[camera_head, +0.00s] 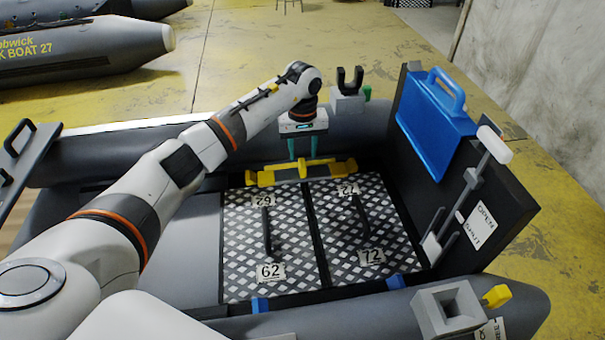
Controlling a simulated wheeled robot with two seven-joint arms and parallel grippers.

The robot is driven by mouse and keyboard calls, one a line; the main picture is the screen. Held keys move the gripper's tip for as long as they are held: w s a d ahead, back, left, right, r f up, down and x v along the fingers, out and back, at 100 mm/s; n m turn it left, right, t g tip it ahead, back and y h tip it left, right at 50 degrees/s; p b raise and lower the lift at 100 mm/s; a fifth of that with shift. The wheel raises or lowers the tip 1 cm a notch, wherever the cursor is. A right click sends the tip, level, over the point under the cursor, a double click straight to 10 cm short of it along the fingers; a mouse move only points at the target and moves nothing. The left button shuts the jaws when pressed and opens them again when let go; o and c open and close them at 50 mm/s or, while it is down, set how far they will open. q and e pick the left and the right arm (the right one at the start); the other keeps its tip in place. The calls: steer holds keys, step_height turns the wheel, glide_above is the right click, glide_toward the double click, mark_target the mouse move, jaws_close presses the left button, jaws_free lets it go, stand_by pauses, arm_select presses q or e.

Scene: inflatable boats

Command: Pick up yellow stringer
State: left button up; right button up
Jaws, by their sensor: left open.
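The yellow stringer (269,178) is a long bar lying along the far edge of the checkered floor boards inside the grey boat. My left gripper (303,157) points down just above and behind the stringer's middle, with its two greenish fingers apart. The fingertips overlap the stringer's upper edge in the view, and I cannot tell whether they touch it. The stringer looks level. My right gripper is not in the picture.
Checkered floor boards (250,235) with black handles and number tags fill the boat floor. A black transom (415,185) with a blue case (432,125) and a lever stands at the right. The grey tube (352,145) runs behind the stringer. Another boat (85,45) lies at the back left.

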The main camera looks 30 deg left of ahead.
mark_target(302, 162)
arm_select(q)
step_height(302, 162, down, 5)
steer(key=shift+f, duration=0.1)
jaws_close()
stand_by(0.3)
